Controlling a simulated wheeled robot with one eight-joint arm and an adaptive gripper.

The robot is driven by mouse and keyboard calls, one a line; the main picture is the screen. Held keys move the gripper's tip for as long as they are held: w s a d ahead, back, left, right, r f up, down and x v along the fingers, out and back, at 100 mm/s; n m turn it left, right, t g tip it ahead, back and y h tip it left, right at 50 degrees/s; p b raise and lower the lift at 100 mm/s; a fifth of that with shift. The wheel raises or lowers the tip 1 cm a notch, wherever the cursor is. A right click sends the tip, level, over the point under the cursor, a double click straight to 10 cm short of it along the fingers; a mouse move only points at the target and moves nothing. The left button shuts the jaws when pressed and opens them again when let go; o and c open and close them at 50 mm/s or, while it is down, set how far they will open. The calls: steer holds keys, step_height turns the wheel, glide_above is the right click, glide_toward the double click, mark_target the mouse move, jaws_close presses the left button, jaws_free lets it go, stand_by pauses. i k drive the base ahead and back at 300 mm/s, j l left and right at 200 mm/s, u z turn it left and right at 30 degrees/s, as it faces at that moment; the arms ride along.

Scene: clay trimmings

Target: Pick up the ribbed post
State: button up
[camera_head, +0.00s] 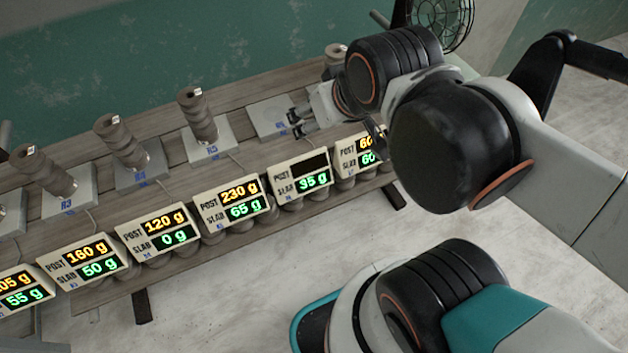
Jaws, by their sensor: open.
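Several grey-brown ribbed posts stand on pale slabs along a wooden bench. One post (198,113) is on the slab marked R5, another (121,141) is to its left, and a third (44,170) is further left. The top of one more post (335,50) shows behind my arm; its lower part is hidden. I cannot tell which one the task means. My gripper (294,121) is open and empty, low over a slab (264,112) with no post visible on it, right of the R5 post. My arm hides the area to its right.
Displays with POST and SLAB readings line the bench's front edge. One display (301,178) has a blank POST line; its left neighbour (232,201) reads 230 g and 65 g. A fan (442,18) stands behind my arm. The floor (250,300) in front is mostly clear.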

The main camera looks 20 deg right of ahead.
mark_target(111, 128)
steer(key=z, duration=0.8)
steer(key=u, duration=1.9)
